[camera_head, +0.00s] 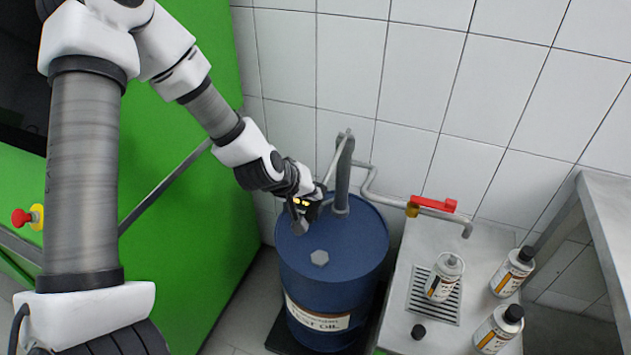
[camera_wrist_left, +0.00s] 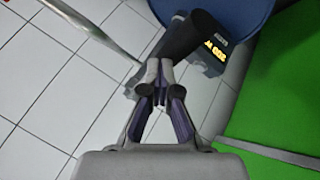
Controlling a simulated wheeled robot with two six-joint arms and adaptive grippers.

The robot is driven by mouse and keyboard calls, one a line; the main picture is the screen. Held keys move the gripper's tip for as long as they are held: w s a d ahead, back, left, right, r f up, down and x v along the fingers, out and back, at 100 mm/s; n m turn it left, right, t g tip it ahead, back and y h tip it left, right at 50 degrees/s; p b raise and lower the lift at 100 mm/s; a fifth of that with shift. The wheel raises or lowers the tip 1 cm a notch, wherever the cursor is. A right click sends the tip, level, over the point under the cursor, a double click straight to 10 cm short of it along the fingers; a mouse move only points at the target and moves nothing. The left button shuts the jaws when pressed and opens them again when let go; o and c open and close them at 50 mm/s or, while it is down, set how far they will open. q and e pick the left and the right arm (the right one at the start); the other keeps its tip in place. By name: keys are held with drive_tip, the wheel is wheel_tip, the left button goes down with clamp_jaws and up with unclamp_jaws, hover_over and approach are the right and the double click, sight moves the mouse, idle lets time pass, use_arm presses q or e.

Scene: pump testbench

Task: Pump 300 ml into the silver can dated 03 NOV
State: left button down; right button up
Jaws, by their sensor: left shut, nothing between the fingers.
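A blue oil drum (camera_head: 330,262) carries a grey pump column (camera_head: 343,175) with a thin pale lever (camera_head: 327,165). A dark meter with lit yellow characters (camera_wrist_left: 216,50) shows upside down in the left wrist view; I cannot read it surely. My left gripper (camera_head: 302,222) is shut and empty at the meter beside the column; its fingertips (camera_wrist_left: 160,82) overlap the dark body, and contact is unclear. An open-topped silver can (camera_head: 442,279) stands on the grate below the spout. Two black-capped cans stand right of it, one behind (camera_head: 510,275), one in front (camera_head: 495,331). Their dates are not legible.
A pipe with a red valve handle (camera_head: 433,204) runs from the pump to the spout (camera_head: 467,230). A loose black cap (camera_head: 418,331) lies on the bench (camera_head: 408,262) before the grate. A grey table (camera_head: 612,215) stands right; a green cabinet (camera_head: 185,215) stands left.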

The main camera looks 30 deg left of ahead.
use_arm(q)
drive_tip(key=shift+s+f+b, duration=0.2)
drive_tip(key=shift+f+b, duration=1.15)
drive_tip(key=shift+f, duration=0.35)
idle(1.1)
drive_tip(key=shift+r, duration=0.1)
idle(0.4)
drive_tip(key=shift+w+a+r+p, duration=0.1)
drive_tip(key=shift+w+r+p, duration=0.1)
drive_tip(key=shift+r+p, duration=1.45)
drive_tip(key=shift+w+d+r+p, duration=0.1)
drive_tip(key=shift+w+r+p, duration=0.05)
drive_tip(key=shift+r+p, duration=1.5)
drive_tip(key=shift+w+a+r+p, duration=0.1)
drive_tip(key=shift+w+r+p, duration=0.1)
drive_tip(key=shift+r+p, duration=1.45)
drive_tip(key=shift+r, duration=0.15)
wheel_tip(320, 180, up, 5)
drive_tip(key=p, duration=0.5)
hover_over(312, 204)
drive_tip(key=w, duration=0.2)
drive_tip(key=shift+s+a+b, duration=0.1)
drive_tip(key=shift+a+b, duration=0.15)
drive_tip(key=shift+b, duration=0.05)
